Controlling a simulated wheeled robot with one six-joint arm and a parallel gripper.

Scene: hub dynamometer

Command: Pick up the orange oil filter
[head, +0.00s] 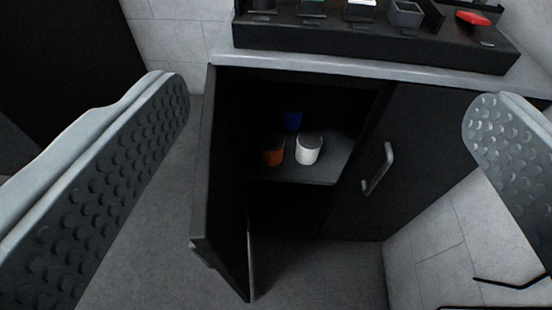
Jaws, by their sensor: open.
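The orange oil filter (273,154) stands on a shelf inside the dark cabinet, near the shelf's front left. It is partly in shadow. A white filter (308,149) stands right beside it, and a blue filter (292,120) stands behind them. My gripper (326,118) is open and empty. Its two studded fingers frame the view at far left and right, well in front of the cabinet and apart from the filters.
The cabinet's left door (222,190) stands open towards me. The right door (420,150) is shut and has a metal handle (378,168). A black organizer (370,38) with small items sits on the grey countertop (380,69). Clear floor (160,220) lies left of the open door.

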